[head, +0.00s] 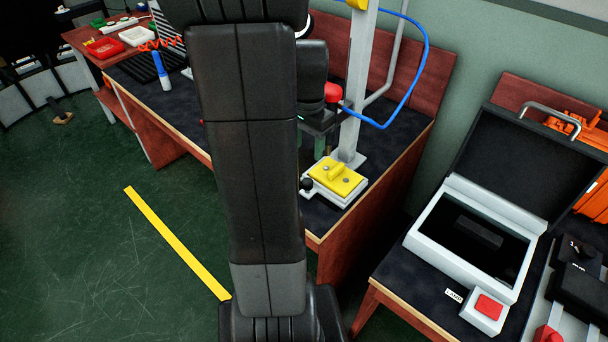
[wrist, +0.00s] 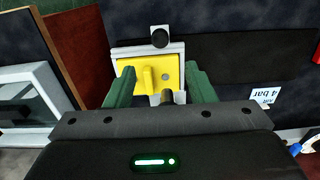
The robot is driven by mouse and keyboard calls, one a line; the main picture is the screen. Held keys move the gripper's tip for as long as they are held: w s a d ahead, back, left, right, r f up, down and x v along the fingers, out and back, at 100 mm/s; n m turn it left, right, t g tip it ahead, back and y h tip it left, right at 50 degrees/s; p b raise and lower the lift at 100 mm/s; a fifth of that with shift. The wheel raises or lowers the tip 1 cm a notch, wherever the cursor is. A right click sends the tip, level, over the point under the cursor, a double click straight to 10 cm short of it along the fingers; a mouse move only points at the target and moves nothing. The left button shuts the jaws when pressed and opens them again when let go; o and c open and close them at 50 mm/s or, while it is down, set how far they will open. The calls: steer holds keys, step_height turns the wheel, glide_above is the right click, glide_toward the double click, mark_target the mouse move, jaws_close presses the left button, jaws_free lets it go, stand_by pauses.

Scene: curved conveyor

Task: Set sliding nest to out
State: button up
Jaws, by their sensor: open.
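The sliding nest (head: 337,177) is a yellow plate with a raised yellow block, on a pale base at the near end of the dark workbench. A black knob (head: 307,184) sticks out at its left side. In the wrist view the nest (wrist: 172,70) lies between and beyond my fingers, with its black knob (wrist: 160,38) at the far edge. My gripper (wrist: 160,72) is open and empty, its green fingers spread on either side of the yellow plate. In the head view my gripper (head: 320,148) is above and behind the nest, partly hidden by my arm. Contact cannot be told.
A grey press column (head: 355,90) rises behind the nest, with a blue hose (head: 424,60) looping beside it. An open case (head: 480,235) and a red button (head: 488,306) are on the right-hand bench. A yellow floor stripe (head: 175,240) crosses clear green floor at left.

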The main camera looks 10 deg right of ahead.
step_height(320, 180, down, 12)
steer(key=shift+r+b, duration=0.1)
steer(key=shift+b, duration=0.35)
jaws_close()
